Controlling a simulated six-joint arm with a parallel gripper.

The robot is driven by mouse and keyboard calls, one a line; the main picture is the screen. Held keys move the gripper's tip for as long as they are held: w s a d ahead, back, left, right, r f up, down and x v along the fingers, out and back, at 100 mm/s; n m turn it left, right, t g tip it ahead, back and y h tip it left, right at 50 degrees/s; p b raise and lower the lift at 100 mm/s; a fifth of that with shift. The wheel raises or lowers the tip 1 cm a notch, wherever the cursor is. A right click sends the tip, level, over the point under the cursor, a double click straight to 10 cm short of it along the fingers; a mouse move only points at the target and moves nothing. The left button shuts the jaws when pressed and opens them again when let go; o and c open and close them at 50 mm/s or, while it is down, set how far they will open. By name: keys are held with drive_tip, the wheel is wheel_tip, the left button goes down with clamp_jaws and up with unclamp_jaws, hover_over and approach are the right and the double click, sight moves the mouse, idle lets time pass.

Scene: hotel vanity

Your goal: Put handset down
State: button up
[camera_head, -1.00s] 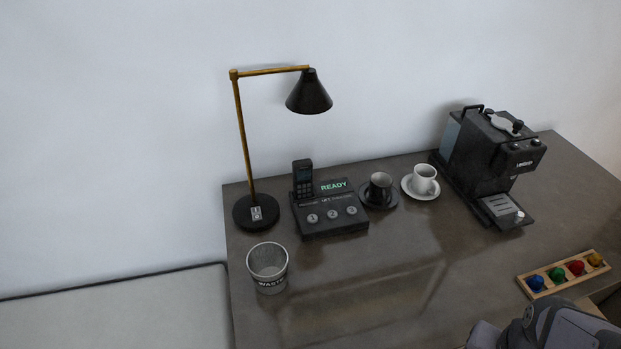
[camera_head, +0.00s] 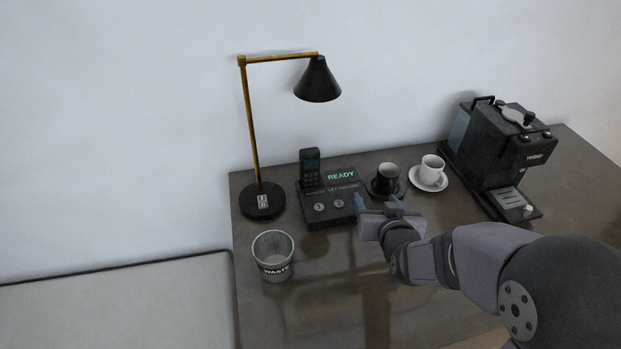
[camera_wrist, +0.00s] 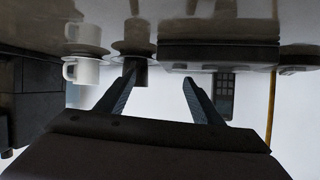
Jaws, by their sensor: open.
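The black handset (camera_head: 310,166) stands upright in the left part of the dark phone base (camera_head: 328,204), whose display reads READY. In the wrist view, which is upside down, the handset (camera_wrist: 224,94) hangs below the base (camera_wrist: 218,53), to the right of my fingers. My gripper (camera_head: 377,203) is open and empty, at the right front corner of the base and in front of the black cup. It hides the base's third button. In the wrist view my open fingers (camera_wrist: 160,88) point toward the black cup and the base.
A black cup (camera_head: 388,176) and a white cup (camera_head: 431,167) on saucers stand right of the base, then a coffee machine (camera_head: 500,155). A lamp (camera_head: 262,201) stands left, with a waste bin (camera_head: 273,256) in front. The front middle of the desk is clear.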

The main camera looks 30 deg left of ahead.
sight(311, 166)
drive_tip(key=s+a+r+n+y, duration=0.1)
drive_tip(key=a, duration=0.3)
drive_tip(key=s+a+r+n+t+y+b, duration=0.1)
drive_tip(key=a+y, duration=0.1)
drive_tip(key=a, duration=0.2)
drive_tip(key=s+a+r+n+y, duration=0.1)
drive_tip(key=s+a+y, duration=0.1)
drive_tip(key=a, duration=0.2)
drive_tip(key=shift+s+a+t, duration=0.1)
drive_tip(key=shift+a+t, duration=0.25)
drive_tip(key=shift+t, duration=0.05)
drive_tip(key=shift+s+a+r, duration=0.15)
drive_tip(key=shift+s+a, duration=0.05)
drive_tip(key=shift+a, duration=0.1)
drive_tip(key=shift+x, duration=1.05)
drive_tip(key=shift+w, duration=0.1)
drive_tip(key=shift+x, duration=2.5)
drive_tip(key=shift+a+r, duration=0.1)
drive_tip(key=shift+r, duration=0.1)
drive_tip(key=shift+c, duration=0.2)
drive_tip(key=c, duration=1.2)
drive_tip(key=shift+c, duration=0.2)
